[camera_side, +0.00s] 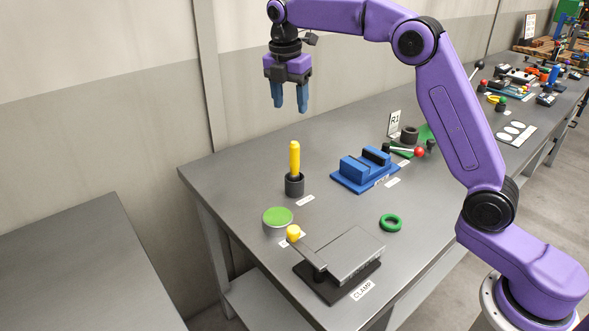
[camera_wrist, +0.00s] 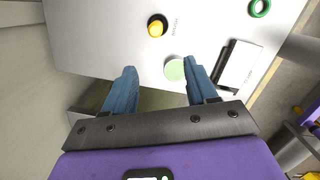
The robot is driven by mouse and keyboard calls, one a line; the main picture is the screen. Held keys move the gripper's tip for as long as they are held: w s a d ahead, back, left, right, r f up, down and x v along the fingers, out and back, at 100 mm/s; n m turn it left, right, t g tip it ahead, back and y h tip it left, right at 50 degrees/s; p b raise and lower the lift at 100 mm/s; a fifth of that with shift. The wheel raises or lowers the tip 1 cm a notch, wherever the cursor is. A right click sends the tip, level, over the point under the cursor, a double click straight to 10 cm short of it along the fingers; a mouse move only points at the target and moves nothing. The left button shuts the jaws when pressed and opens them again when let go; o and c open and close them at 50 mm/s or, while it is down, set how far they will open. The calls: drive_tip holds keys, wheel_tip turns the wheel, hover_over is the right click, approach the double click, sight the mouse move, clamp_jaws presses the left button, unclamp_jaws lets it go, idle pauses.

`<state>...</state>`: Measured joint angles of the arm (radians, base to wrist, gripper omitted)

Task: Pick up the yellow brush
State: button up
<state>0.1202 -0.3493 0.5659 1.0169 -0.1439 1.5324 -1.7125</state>
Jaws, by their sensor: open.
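The yellow brush (camera_side: 294,158) stands upright in a dark round holder (camera_side: 294,185) on the grey table in the side view. In the wrist view the brush (camera_wrist: 155,29) shows from above as a yellow round end within the dark holder, beyond the fingertips. My gripper (camera_side: 290,108) is open and empty, high above the table and above the brush's top. Its blue fingers (camera_wrist: 159,67) point down in the side view and are spread apart in the wrist view. Nothing lies between them. The brush's lower end is hidden in the holder.
A green-topped round pad (camera_side: 277,216) and a clamp plate (camera_side: 342,256) with a yellow knob (camera_side: 293,233) stand in front of the holder. A blue block fixture (camera_side: 364,170) and a green ring (camera_side: 390,223) lie to the right. The table's far left corner is clear.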

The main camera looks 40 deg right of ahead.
approach(295, 154)
drive_tip(key=f, duration=0.2)
drive_tip(key=d+f, duration=0.1)
drive_tip(key=w+f, duration=0.1)
drive_tip(key=f, duration=0.1)
drive_tip(key=shift+d+f, duration=0.15)
drive_tip(key=shift+f, duration=0.15)
drive_tip(key=shift+w+d+f, duration=0.1)
drive_tip(key=shift+d+f, duration=0.05)
drive_tip(key=shift+f, duration=0.75)
drive_tip(key=shift+w+d+f, duration=0.15)
drive_tip(key=shift+f, duration=0.75)
drive_tip(key=shift+w+d+f, duration=0.1)
drive_tip(key=shift+d+f, duration=0.05)
drive_tip(key=shift+f, duration=0.75)
clamp_jaws()
